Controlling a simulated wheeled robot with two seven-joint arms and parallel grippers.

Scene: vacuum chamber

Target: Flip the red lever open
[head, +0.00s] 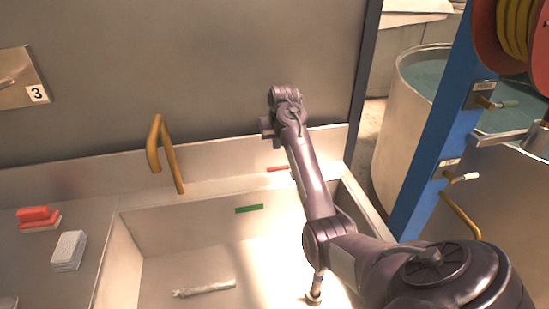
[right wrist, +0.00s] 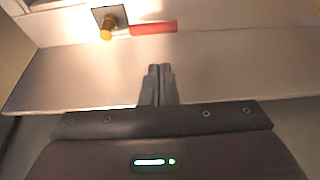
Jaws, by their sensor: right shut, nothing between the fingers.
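A red bar (right wrist: 153,28) shows in the right wrist view, beyond the pale ledge and just right of a brass knob on a dark square plate (right wrist: 110,15). A small red strip (head: 277,168) shows in the head view on the basin's back edge, left of my right arm; I cannot tell whether it is the lever's handle or a flat marking. My right gripper (right wrist: 160,70) is shut and empty, its fingertips over the ledge and apart from the red bar. In the head view, the right gripper (head: 269,129) is near the back wall. My left gripper is out of view.
A basin (head: 128,240) holds a pale rod (head: 205,288); a green strip (head: 249,208) is on its back wall. A brass spout (head: 165,150) stands left of my arm. A sponge (head: 69,250) and red block (head: 35,214) lie left. A blue post (head: 435,135) stands right.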

